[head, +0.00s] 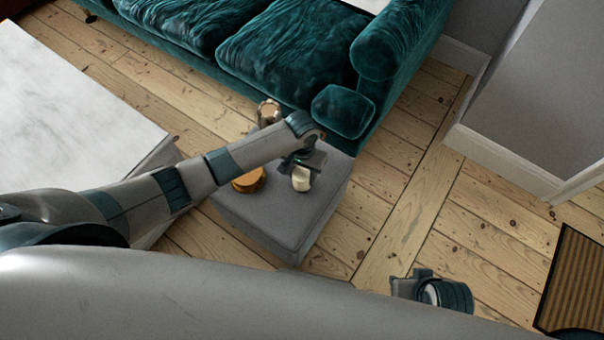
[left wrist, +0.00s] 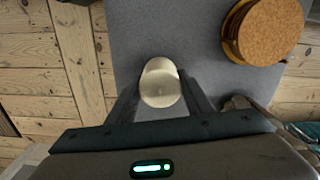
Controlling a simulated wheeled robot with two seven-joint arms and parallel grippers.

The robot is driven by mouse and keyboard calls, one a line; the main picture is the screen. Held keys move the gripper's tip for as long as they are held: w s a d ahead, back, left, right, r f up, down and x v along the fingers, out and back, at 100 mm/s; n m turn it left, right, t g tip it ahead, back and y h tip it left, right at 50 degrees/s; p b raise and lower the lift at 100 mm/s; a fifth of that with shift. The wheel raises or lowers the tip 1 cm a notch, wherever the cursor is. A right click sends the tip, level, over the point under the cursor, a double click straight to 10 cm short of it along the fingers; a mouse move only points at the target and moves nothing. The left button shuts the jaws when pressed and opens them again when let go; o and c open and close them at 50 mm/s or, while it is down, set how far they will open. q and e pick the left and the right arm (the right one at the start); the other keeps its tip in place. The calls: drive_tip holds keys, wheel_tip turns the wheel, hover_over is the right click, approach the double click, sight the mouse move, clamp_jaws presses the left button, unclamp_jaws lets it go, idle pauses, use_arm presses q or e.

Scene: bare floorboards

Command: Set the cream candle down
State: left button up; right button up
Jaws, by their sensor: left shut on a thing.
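The cream candle (head: 301,180) is a short pale cylinder. My left gripper (head: 302,168) is shut on it, over the grey ottoman (head: 288,225). In the left wrist view the candle (left wrist: 160,84) sits between the two fingers, with the grey top (left wrist: 128,32) beneath and around it. I cannot tell whether its base touches the ottoman. My right gripper (head: 408,287) shows only partly at the lower right of the head view, away from the ottoman; its jaws cannot be made out.
An amber jar with a cork-like top (head: 249,180) stands left of the candle on the ottoman. A shiny brownish vessel (head: 268,112) stands at its far side. A teal sofa (head: 285,55) lies behind, a white-topped table (head: 70,110) left. The ottoman's front is clear.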

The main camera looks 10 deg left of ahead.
sight(302, 173)
use_arm(q)
drive_tip(key=shift+f, duration=0.1)
drive_tip(key=o, duration=1.2)
use_arm(e)
drive_tip(key=shift+s, duration=0.1)
drive_tip(key=shift+f, duration=0.1)
use_arm(q)
drive_tip(key=shift+r, duration=0.65)
wheel_tip(302, 173, up, 2)
drive_tip(key=shift+r+p, duration=0.2)
drive_tip(key=shift+p, duration=0.2)
wheel_tip(302, 173, up, 9)
drive_tip(key=shift+f+p, duration=0.2)
drive_tip(key=shift+p, duration=0.5)
use_arm(e)
drive_tip(key=x, duration=0.5)
drive_tip(key=shift+s+d+f, duration=0.2)
drive_tip(key=shift+d, duration=0.2)
